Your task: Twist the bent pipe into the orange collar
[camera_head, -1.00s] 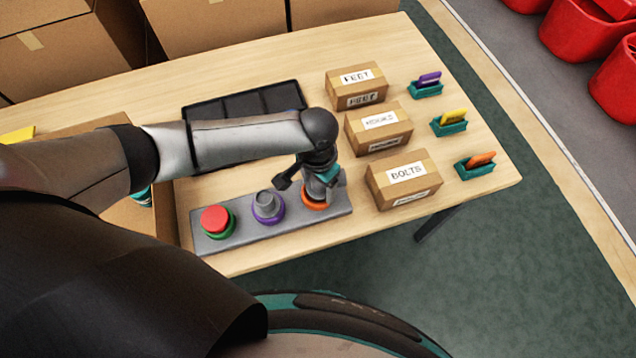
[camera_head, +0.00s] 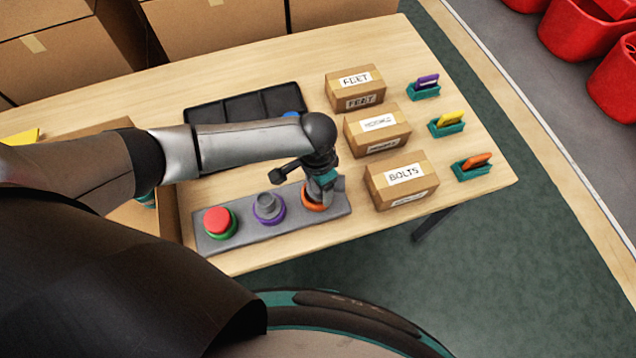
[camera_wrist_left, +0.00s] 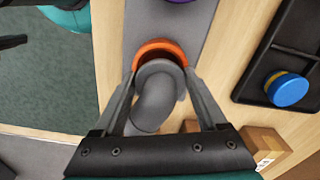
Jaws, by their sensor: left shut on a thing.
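The orange collar (camera_head: 314,199) sits at the right end of the grey base strip (camera_head: 262,238); it also shows in the left wrist view (camera_wrist_left: 160,48). The grey bent pipe (camera_wrist_left: 155,98) stands at the collar, its lower end within the orange ring in the left wrist view. How deep it sits cannot be told. My left gripper (camera_wrist_left: 158,88) is shut on the bent pipe, a finger on each side of it. In the head view my left gripper (camera_head: 322,186) is over the orange collar and mostly hides the pipe. My right gripper is not in view.
The purple collar (camera_head: 268,209) holds a grey part, and the green collar holds a red cap (camera_head: 217,220). A black tray (camera_head: 235,107) with a blue cap (camera_wrist_left: 287,89) lies behind. Labelled boxes (camera_head: 400,183) stand close to the right of the strip.

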